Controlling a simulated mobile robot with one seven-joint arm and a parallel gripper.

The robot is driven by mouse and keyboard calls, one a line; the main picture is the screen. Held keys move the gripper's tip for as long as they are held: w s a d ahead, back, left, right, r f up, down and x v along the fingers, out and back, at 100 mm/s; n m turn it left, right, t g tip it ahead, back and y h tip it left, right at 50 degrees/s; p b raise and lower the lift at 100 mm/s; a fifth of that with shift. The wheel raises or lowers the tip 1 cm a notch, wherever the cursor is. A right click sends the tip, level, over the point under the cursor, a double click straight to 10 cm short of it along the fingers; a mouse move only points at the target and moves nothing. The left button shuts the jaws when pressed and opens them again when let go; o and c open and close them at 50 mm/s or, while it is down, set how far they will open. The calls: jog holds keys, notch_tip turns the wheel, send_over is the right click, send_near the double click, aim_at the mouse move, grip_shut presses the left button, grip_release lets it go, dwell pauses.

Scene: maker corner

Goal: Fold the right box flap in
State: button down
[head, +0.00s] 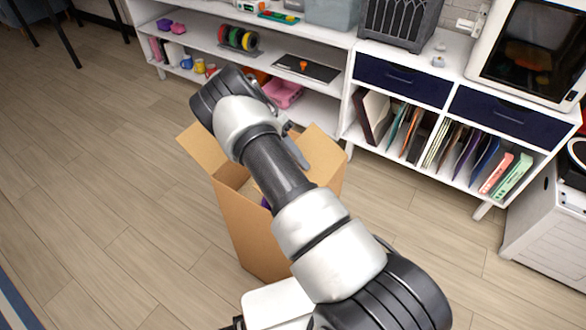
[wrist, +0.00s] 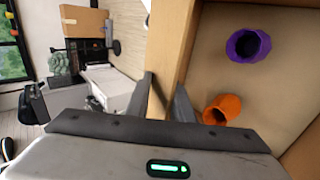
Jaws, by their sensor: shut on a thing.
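The open cardboard box (head: 250,225) stands on the floor, partly hidden behind my arm. Its right flap (head: 325,160) stands up and leans outward at the box's right side. Another flap (head: 203,147) sticks out at the left. My gripper (head: 297,153) is at the inner edge of the right flap, mostly hidden by the arm. In the wrist view my gripper (wrist: 162,98) has one finger on each side of a cardboard panel (wrist: 170,60), shut on it; I take this as the right flap. A purple cup-like thing (wrist: 248,46) and an orange one (wrist: 222,110) lie inside the box.
A white shelf unit (head: 345,100) with spools, folders and dark drawers (head: 402,78) stands close behind the box. A white cabinet (head: 545,225) is at the far right. The wooden floor (head: 110,180) left of the box is clear.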

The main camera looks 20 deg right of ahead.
jog(key=f+b, duration=0.1)
jog(key=f, duration=0.1)
jog(key=f+b, duration=0.2)
jog(key=shift+w+a, duration=0.2)
jog(key=shift+a, duration=0.2)
jog(key=c, duration=2.4)
grip_release()
jog(key=shift+f+b, duration=0.95)
jog(key=shift+b, duration=0.35)
jog(key=o, duration=0.8)
jog(key=shift+c, duration=1.1)
jog(key=v, duration=0.8)
jog(key=shift+d+r+p, duration=0.15)
jog(key=shift+r+p, duration=0.15)
jog(key=shift+r, duration=0.05)
jog(key=shift+c, duration=0.8)
jog(key=shift+w, duration=0.1)
